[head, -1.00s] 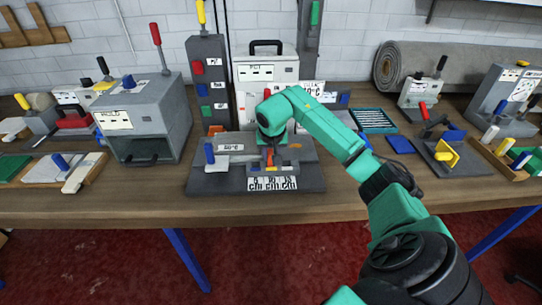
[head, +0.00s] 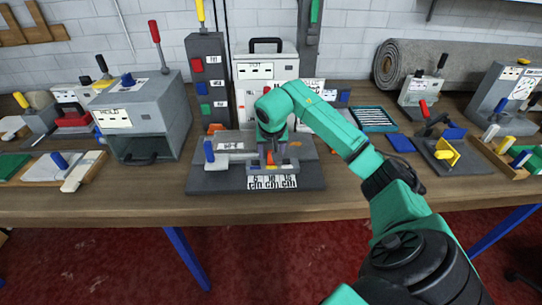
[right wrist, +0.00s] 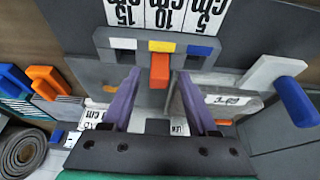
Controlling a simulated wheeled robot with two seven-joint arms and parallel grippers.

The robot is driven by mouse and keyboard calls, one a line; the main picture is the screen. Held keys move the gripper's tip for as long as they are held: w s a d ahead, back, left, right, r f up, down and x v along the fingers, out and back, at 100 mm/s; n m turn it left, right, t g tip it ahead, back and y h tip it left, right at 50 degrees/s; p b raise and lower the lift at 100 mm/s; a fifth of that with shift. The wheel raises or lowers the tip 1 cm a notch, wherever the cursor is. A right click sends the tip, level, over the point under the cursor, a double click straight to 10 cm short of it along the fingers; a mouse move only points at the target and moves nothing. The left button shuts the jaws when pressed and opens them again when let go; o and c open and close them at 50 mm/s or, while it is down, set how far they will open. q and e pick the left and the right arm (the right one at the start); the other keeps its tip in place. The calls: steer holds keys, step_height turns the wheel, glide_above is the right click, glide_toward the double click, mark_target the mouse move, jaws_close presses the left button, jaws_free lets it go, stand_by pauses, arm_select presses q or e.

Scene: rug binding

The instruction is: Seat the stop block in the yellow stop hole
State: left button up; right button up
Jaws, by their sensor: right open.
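The orange stop block (right wrist: 160,72) stands right against the yellow-marked spot (right wrist: 162,46) on the grey stop bar (right wrist: 125,55) in the right wrist view. It lines up with the 10 cm label. I cannot tell how deep it sits, since its lower end is hidden. In the head view the stop block (head: 270,157) shows below my wrist. My right gripper (right wrist: 158,82) is open, its two purple fingers on either side of the block with visible gaps. White and blue marks flank the yellow one. My left gripper is not in view.
The grey fixture base (head: 225,182) carries the scale card (head: 272,182). A blue-handled slide (head: 209,152) stands at its left. A grey box (head: 145,115) stands further left, and a teal tray (head: 374,119) lies to the right. The front table strip is clear.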

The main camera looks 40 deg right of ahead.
steer(key=v, duration=1)
steer(key=shift+b, duration=0.35)
